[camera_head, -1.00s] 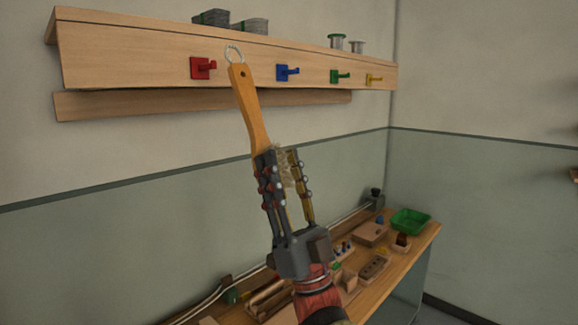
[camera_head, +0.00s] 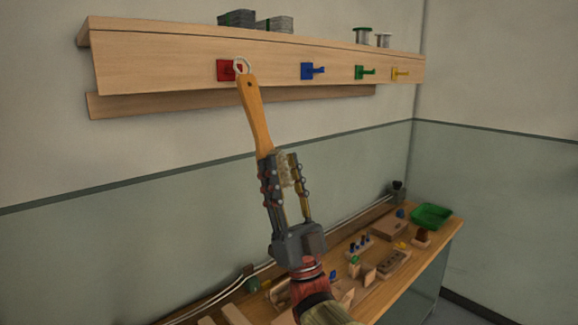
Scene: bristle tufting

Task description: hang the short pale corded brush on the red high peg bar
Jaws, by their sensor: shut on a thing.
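The brush (camera_head: 256,115) has a long orange-tan wooden handle pointing up, with pale bristles low down between my fingers. A light cord loop (camera_head: 241,66) stands at the handle's top end. My gripper (camera_head: 281,160) is shut on the brush's bristle end and holds it nearly upright, leaning left. The red peg (camera_head: 225,71) is on the front of the wooden shelf rail. In the picture the loop overlaps the red peg's right part and hides its tip. I cannot tell whether the loop is around the peg or in front of it.
Blue (camera_head: 308,71), green (camera_head: 361,73) and yellow (camera_head: 398,73) pegs continue rightward along the shelf (camera_head: 170,66). Grey bundles (camera_head: 255,21) and spools (camera_head: 362,36) stand on top. Below, a workbench (camera_head: 378,285) holds wooden blocks and a green tray (camera_head: 432,215).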

